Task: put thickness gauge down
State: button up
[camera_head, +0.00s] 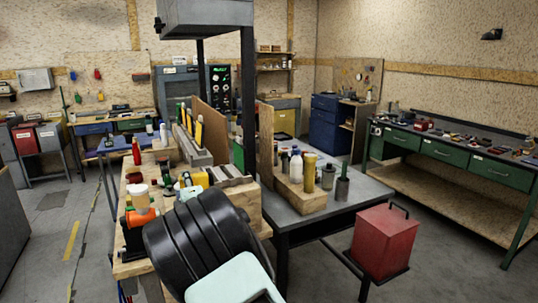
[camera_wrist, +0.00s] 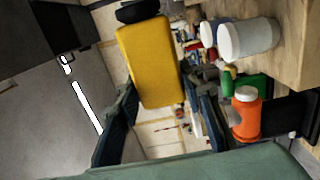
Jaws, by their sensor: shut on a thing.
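A yellow block-shaped thing with a dark end, which I take to be the thickness gauge (camera_wrist: 152,62), is between the fingertips of my gripper (camera_wrist: 160,112) in the wrist view. The dark fingers close on its near end, and it sticks out beyond them. In the head view my black ribbed arm link and pale green part cover the lower middle and hide the gripper. I cannot surely pick out the gauge there. The wooden workbench (camera_head: 131,268) is just beyond my arm.
An orange bottle (camera_head: 140,214) stands at the bench's near left edge; it also shows in the wrist view (camera_wrist: 247,118), near white jars (camera_wrist: 248,38). Several bottles and tools crowd the bench. Floor at left is open.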

jog(key=s+d+f+m+t+h+p, duration=0.1)
jog(key=s+d+f+h+p, duration=0.15)
jog(key=d+f, duration=0.65)
jog(key=s+d+f+m+h+p, duration=0.15)
jog(key=s+d, duration=0.25)
jog(key=d, duration=1.1)
jog(key=s+d+m+h+p, duration=0.2)
jog(key=s+d+h, duration=0.1)
jog(key=s+d, duration=1.2)
jog(key=shift+p, duration=0.4)
jog(key=shift+w, duration=0.1)
